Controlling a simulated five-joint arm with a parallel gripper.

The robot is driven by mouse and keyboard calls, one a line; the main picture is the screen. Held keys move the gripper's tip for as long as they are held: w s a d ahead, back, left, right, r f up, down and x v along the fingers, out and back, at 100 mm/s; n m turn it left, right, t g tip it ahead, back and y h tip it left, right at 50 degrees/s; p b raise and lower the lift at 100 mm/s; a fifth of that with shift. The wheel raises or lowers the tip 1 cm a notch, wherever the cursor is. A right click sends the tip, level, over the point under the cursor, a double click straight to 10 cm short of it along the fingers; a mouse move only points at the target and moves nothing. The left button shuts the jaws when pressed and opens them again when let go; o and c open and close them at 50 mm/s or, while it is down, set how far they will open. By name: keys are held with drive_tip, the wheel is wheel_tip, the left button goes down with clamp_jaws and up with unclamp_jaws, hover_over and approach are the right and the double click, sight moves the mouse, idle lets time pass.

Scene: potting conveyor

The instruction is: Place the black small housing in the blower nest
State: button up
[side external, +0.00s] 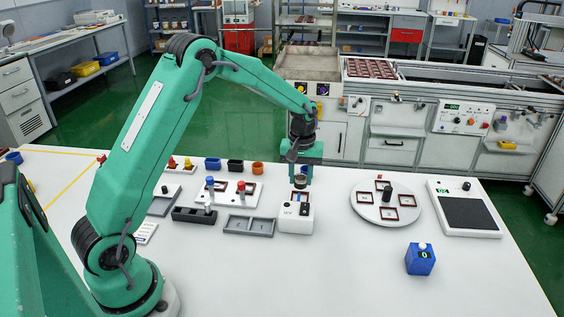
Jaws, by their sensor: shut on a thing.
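My gripper (300,178) points down over a small white box (296,217) with dark lettering, in the middle of the table. It is shut on a small dark round piece, the black small housing (300,183), seen small between the fingers. The housing is just above the box's top; I cannot tell whether it touches anything there. No part is clearly marked as the blower nest, so I cannot tell for certain which fixture it is.
Right are a round white turntable (386,216), a blue counter cube (420,259) and a white-framed dark pad (465,211).

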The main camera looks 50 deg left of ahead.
sight(300, 188)
drive_tip(key=shift+f, duration=1.8)
drive_tip(key=shift+f, duration=0.6)
drive_tip(key=o, duration=1.1)
drive_tip(key=shift+r, duration=0.1)
drive_tip(key=shift+r, duration=3.85)
